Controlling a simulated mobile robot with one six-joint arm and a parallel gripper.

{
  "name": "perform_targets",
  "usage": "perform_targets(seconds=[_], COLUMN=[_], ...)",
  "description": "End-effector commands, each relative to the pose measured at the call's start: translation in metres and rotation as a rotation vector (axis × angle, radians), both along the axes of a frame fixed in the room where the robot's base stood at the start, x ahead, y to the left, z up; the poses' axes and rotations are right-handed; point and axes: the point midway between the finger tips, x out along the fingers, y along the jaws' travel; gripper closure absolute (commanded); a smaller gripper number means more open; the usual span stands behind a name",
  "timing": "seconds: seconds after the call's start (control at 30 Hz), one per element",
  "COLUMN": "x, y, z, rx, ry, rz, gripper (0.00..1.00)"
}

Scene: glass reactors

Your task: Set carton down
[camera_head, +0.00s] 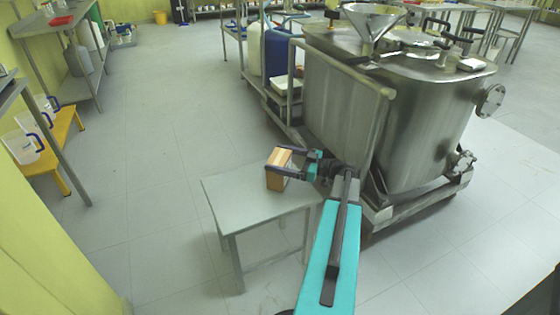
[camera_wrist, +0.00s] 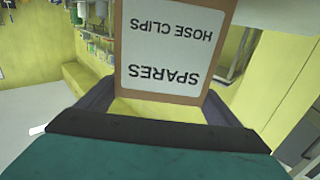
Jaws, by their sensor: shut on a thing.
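A small brown carton (camera_head: 279,170) is held between the dark fingers of my gripper (camera_head: 287,165). In the wrist view the carton (camera_wrist: 125,92) fills the upper middle, with a white label reading "SPARES HOSE CLIPS" upside down. My gripper (camera_wrist: 160,110) is shut on it, with a finger on each side. In the head view the carton shows over the far part of a small grey table (camera_head: 262,215). I cannot tell whether its underside touches the tabletop.
A large steel reactor (camera_head: 400,120) with a funnel (camera_head: 372,25) stands on a wheeled frame right of the table. A blue drum (camera_head: 281,55) stands behind. A yellow bench (camera_head: 55,140) with clear jugs is at the left. The near tabletop and left floor are clear.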

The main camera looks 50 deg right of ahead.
Motion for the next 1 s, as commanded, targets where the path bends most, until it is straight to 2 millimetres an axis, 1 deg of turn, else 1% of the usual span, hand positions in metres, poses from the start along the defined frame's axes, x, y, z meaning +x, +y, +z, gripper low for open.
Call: perform_targets(seconds=[0.37, 0.4, 0.47, 0.87, 1.0], x=[0.000, 0.000, 0.000, 0.000, -0.011], y=[0.000, 0.000, 0.000, 0.000, -0.006], z=[-0.001, -0.002, -0.002, 0.001, 0.002], rx=[0.000, 0.000, 0.000, -0.001, 0.000], ry=[-0.001, 0.000, 0.000, 0.000, 0.000], rz=[0.000, 0.000, 0.000, -0.001, -0.003], gripper=[0.58, 0.09, 0.00, 0.00, 0.00])
